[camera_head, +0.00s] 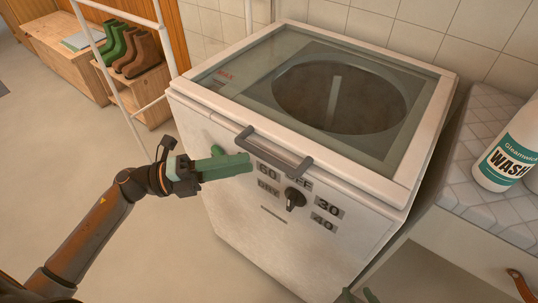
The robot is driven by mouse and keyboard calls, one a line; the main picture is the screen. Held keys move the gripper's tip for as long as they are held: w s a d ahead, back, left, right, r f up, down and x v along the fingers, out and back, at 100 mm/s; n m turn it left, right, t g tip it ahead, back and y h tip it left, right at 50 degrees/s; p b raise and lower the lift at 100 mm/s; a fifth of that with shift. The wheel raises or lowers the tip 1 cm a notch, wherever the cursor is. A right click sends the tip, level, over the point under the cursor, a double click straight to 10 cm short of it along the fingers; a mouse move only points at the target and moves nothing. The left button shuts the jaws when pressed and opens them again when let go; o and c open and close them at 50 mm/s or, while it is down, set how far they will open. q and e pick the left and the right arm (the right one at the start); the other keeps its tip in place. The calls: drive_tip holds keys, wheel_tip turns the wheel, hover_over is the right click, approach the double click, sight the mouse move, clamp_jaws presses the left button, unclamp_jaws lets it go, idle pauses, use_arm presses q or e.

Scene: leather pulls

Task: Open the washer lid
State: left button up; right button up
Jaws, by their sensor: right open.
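The white washer (262,228) stands in the middle, with its lid (418,128) lying flat and closed on top. The lid has a large glass pane, and the round dark drum (365,95) shows through it. A dark grey bar handle (275,152) sits at the lid's front edge. My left gripper (235,160), with green fingers, is in front of the washer, just below the handle's left end. I cannot tell whether it touches the handle or how far its jaws are apart. My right gripper (358,295) shows only as green fingertips at the bottom edge, apart and empty.
A black knob (295,198) with number labels is on the washer front. At right, a white bottle (507,150) stands on a tiled counter (460,185). A white ladder-like rack (118,80), boots (140,55) and a wooden bench (60,45) are at left. The floor at left is clear.

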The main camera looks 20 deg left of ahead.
sight(269, 155)
use_arm(q)
drive_tip(key=x, duration=0.6)
drive_tip(key=shift+w+d, duration=0.1)
drive_tip(key=shift+d, duration=0.05)
drive_tip(key=shift+c, duration=0.2)
clamp_jaws()
drive_tip(key=shift+p, duration=0.3)
idle(0.8)
